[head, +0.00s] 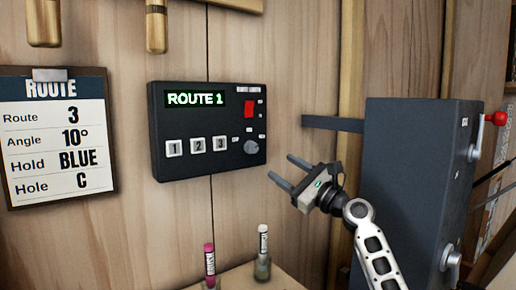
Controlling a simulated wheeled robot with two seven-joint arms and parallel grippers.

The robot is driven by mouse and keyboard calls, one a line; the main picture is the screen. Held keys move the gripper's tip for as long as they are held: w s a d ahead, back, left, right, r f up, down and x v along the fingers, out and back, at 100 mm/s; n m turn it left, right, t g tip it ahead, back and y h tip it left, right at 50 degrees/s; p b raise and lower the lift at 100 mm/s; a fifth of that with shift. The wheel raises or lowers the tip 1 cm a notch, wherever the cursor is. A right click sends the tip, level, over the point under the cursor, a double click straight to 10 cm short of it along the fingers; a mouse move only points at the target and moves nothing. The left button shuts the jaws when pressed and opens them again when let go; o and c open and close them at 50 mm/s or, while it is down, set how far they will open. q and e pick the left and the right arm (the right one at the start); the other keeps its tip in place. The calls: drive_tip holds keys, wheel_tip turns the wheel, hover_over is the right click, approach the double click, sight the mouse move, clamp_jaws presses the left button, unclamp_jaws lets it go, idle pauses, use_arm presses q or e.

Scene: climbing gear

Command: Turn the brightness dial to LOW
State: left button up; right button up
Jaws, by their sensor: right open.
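The brightness dial (251,147) is a small round grey knob at the lower right of a dark control panel (207,165) on the wooden wall. Small labels sit around the dial, too small to read, and I cannot tell its setting. The panel's display (194,99) reads ROUTE 1 in green. My right gripper (283,172) is open and empty, just right of and below the dial, apart from it, with its fingers pointing left toward the panel. My left gripper is not in view.
The panel also has a red switch (249,108) and buttons 1, 2, 3 (198,146). A dark grey box (405,175) with a red-knobbed lever (496,118) stands at the right. Two small tubes (263,252) stand on a ledge below. A route card (58,190) hangs left.

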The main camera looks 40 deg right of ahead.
sight(255, 150)
drive_tip(key=p+x, duration=0.2)
drive_tip(key=x, duration=0.7)
drive_tip(key=shift+w+r, duration=0.1)
drive_tip(key=shift+w, duration=0.25)
drive_tip(key=c, duration=1)
